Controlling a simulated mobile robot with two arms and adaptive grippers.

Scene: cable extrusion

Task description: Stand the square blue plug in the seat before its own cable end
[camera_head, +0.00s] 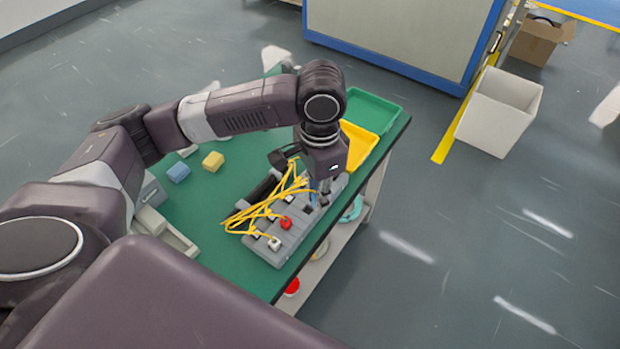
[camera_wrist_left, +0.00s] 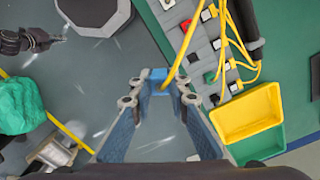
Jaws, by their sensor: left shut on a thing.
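My left gripper (camera_head: 316,196) is over the far right part of the grey seat block (camera_head: 258,248). In the left wrist view my left gripper (camera_wrist_left: 160,88) is shut on the blue plug (camera_wrist_left: 157,74), which sits between its fingertips at the block's outer side. A yellow cable runs down across the plug; whether it is joined to it I cannot tell. A red plug (camera_head: 286,223) and a white plug (camera_head: 275,243) stand on the near part of the block. The gripper hides the seat below, and whether the blue plug touches the block is unclear. My right gripper is not in view.
Yellow cables (camera_head: 245,215) lie tangled over the block. A yellow tray (camera_head: 358,143) and a green tray (camera_head: 375,110) lie behind my gripper. Blue (camera_head: 178,172) and yellow (camera_head: 213,161) blocks sit left on the green table (camera_head: 225,195). The table edge is close on the right.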

